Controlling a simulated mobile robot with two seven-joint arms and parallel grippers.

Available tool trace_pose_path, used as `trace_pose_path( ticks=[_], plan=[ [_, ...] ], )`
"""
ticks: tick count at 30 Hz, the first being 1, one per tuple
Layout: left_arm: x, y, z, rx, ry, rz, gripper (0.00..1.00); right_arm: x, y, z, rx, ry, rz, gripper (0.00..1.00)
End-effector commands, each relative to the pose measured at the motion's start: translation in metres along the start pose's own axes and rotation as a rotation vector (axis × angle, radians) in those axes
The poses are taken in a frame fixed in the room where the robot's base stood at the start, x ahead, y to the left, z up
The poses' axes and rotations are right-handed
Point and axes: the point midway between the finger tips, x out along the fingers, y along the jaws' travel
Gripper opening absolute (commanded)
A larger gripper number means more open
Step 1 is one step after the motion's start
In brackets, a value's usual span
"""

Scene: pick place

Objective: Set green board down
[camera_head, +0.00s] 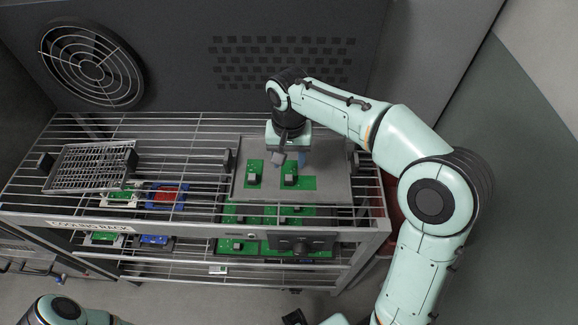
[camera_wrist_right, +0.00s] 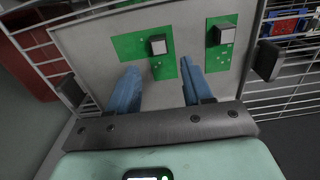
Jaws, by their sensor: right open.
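Two green boards lie on a flat grey tray (camera_head: 334,183) on the rack's top shelf. In the head view, one board (camera_head: 254,180) is on the left and the other (camera_head: 306,184) on the right; each carries a grey block. My right gripper (camera_head: 290,160) is over the tray, just behind the boards. In the right wrist view its blue fingers (camera_wrist_right: 160,70) are apart, with the edge of the nearer board (camera_wrist_right: 128,45) at the gap between the tips. Whether they touch it is unclear. The second board (camera_wrist_right: 218,60) is beside it. My left gripper is not seen.
A wire rack (camera_head: 200,218) holds the tray. Left of it are a red-and-blue part (camera_head: 166,197) and a mesh basket (camera_head: 90,168). More green boards (camera_head: 240,246) show below. A dark wall with a round grille (camera_head: 92,66) stands behind.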

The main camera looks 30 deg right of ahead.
Motion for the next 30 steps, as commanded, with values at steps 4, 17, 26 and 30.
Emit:
trace_pose_path(
  ticks=[4, 17, 26, 30],
  plan=[
    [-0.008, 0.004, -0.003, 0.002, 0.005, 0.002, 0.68, -0.033, -0.001, -0.001, 0.000, 0.004, -0.003, 0.50],
    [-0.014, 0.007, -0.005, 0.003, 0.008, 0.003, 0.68, -0.059, 0.000, 0.000, 0.000, -0.001, 0.001, 0.50],
    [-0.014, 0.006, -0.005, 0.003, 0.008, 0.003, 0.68, -0.059, 0.000, 0.000, 0.000, 0.000, 0.001, 0.50],
    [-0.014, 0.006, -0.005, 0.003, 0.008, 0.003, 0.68, -0.059, 0.000, 0.000, 0.001, 0.000, 0.001, 0.50]
  ],
)
